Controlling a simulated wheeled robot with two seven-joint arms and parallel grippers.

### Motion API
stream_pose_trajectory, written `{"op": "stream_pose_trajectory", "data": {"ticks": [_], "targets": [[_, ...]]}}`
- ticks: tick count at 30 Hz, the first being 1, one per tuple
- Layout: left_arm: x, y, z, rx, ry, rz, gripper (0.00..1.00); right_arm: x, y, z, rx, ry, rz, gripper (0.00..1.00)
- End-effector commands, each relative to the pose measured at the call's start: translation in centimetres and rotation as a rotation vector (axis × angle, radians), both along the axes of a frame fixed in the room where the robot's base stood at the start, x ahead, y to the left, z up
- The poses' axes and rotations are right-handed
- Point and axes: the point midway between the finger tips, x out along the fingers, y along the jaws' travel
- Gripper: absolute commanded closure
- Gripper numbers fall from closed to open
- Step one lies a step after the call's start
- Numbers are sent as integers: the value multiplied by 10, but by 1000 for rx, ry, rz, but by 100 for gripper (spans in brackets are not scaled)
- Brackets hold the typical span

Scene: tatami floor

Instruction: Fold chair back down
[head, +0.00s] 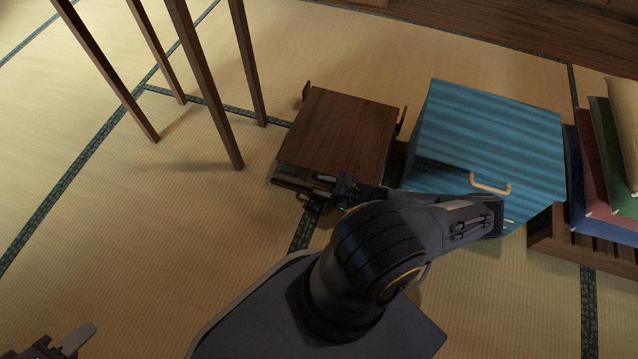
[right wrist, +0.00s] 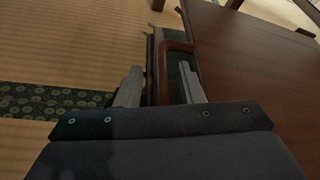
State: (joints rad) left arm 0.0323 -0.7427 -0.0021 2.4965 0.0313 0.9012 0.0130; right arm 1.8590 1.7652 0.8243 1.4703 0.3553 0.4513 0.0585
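The low brown wooden piece (head: 345,130), which I take to be the chair, rests on the tatami with a flat panel on top. Its panel (right wrist: 255,60) fills the right of the right wrist view. My right gripper (head: 318,188) is at its near left edge. In the right wrist view the fingers (right wrist: 160,85) are apart, with a reddish-brown curved bar (right wrist: 172,46) beyond and partly between them. I see no firm contact. My left gripper (head: 76,340) is at the bottom left, away from the chair, mostly cut off by the frame.
A blue striped box (head: 490,125) with a tan handle stands right of the chair, close to my right arm. A wooden rack (head: 560,240) with coloured folders (head: 603,150) is further right. Several dark wooden legs (head: 205,85) stand at upper left. Tatami at left is clear.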

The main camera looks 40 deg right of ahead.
Motion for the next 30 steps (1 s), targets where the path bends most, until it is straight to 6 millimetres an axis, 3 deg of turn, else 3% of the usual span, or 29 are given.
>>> {"op": "stream_pose_trajectory", "data": {"ticks": [6, 12, 30], "targets": [[0, 0, 20, 0, 0, 0, 64, -35, -13, 18, -1, 4, -2, 66], [0, 0, 25, 0, 0, 0, 64, -51, -18, 24, 0, 0, 2, 66], [0, 0, 25, 0, 0, 0, 64, -53, -18, 24, 1, -2, 4, 66]]}}
